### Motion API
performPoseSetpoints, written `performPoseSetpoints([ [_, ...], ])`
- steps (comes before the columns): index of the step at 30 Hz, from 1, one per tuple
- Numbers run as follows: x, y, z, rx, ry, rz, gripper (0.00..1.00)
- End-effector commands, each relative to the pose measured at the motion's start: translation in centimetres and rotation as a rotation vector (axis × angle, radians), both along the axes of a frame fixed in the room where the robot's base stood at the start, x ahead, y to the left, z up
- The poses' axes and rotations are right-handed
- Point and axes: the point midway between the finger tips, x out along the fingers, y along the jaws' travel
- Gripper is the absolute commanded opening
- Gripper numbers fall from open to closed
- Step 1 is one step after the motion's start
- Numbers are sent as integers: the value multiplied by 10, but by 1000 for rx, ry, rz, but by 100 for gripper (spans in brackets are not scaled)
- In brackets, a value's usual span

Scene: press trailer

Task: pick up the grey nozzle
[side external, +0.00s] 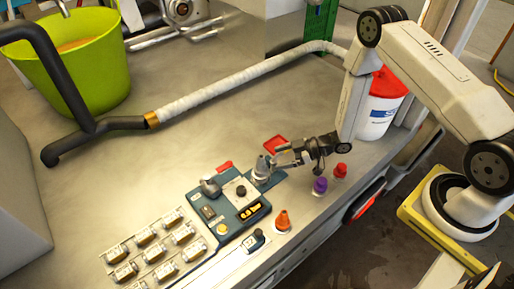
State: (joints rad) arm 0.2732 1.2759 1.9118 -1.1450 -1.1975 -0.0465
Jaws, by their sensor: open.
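The grey nozzle (261,172) stands upright at the upper right corner of the dark blue-grey device (235,199) on the metal bench. My gripper (270,158) reaches in from the right, with its fingertips right at the nozzle's upper part. The jaws are open. At this size I cannot tell whether the fingers touch the nozzle or only lie beside it, and they partly hide its right side.
An orange nozzle (283,222), a purple one (320,186) and a red one (341,172) stand along the bench's front edge. Several small parts (145,237) lie at lower left. A white-red bucket (378,118) stands behind my arm. A hose (215,93) crosses the back.

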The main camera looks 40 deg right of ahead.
Motion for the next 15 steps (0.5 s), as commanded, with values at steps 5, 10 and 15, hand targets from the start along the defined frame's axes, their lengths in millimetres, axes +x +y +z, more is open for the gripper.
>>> performPoseSetpoints([
  [5, 13, 18, -9, -1, 1, 3, 85],
  [10, 20, 26, -14, -1, 2, 1, 85],
  [15, 21, 27, -14, 0, 1, 0, 85],
])
